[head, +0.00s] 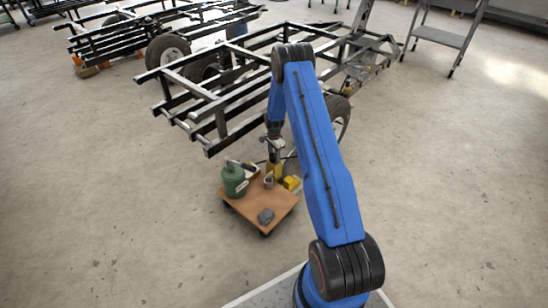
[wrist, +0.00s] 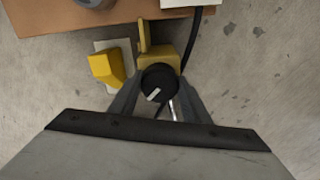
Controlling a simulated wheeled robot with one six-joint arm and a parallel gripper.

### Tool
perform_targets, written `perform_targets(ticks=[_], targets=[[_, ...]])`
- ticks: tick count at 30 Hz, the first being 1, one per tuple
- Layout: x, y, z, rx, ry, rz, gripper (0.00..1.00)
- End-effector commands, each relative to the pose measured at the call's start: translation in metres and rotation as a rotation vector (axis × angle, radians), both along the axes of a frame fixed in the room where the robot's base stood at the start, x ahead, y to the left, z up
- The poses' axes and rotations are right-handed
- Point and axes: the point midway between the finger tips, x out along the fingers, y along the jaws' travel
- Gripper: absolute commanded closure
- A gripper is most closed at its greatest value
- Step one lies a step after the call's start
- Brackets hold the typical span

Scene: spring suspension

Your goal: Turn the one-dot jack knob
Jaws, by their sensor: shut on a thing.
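In the wrist view a round black knob (wrist: 158,82) with a short white mark on top sits at the front of a yellow jack body (wrist: 158,58). My gripper (wrist: 158,98) is shut on this knob, one finger on each side. The white mark slants from lower left to upper right. No dots can be made out, so I cannot tell whether this is the one-dot jack. In the head view my gripper (head: 273,152) points down over the yellow jack (head: 274,171) at the far edge of a small wooden board; the knob is hidden there.
A second yellow block (wrist: 105,67) on a pale plate stands left of the jack. The wooden dolly board (head: 240,212) carries a green canister (head: 234,181), a grey cup (head: 268,181) and a dark grey lump (head: 266,216). A black trailer frame (head: 215,105) stands close behind. Open floor lies left.

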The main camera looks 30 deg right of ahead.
Motion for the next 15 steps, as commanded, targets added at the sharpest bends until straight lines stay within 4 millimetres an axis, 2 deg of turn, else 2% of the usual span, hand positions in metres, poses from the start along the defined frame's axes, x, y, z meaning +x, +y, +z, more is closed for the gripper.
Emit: perform_targets(ticks=[15], targets=[[-0.0004, -0.0002, 0.0002, 0.0, 0.0, 0.489, 0.79]])
